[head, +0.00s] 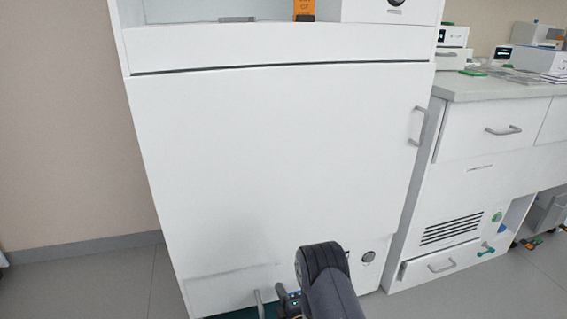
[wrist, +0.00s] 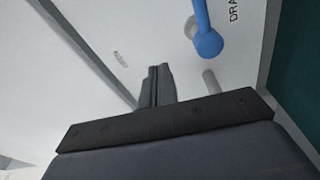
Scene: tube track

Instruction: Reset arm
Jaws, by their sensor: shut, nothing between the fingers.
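My gripper (wrist: 155,82) shows in the wrist view with its two dark fingers closed together and nothing between them. It points toward a white panel (wrist: 80,30); I cannot tell the exact gap, but nothing is held. In the head view my dark arm reaches down at the bottom centre, in front of the white cabinet (head: 270,150), and the fingertips cannot be made out there.
A blue lever (wrist: 208,42) and a grey handle post (wrist: 211,82) are close to the right of the fingers. A handle (head: 259,303) is low on the cabinet, left of my arm. A counter (head: 490,88) with drawers stands at right. Floor shows at left.

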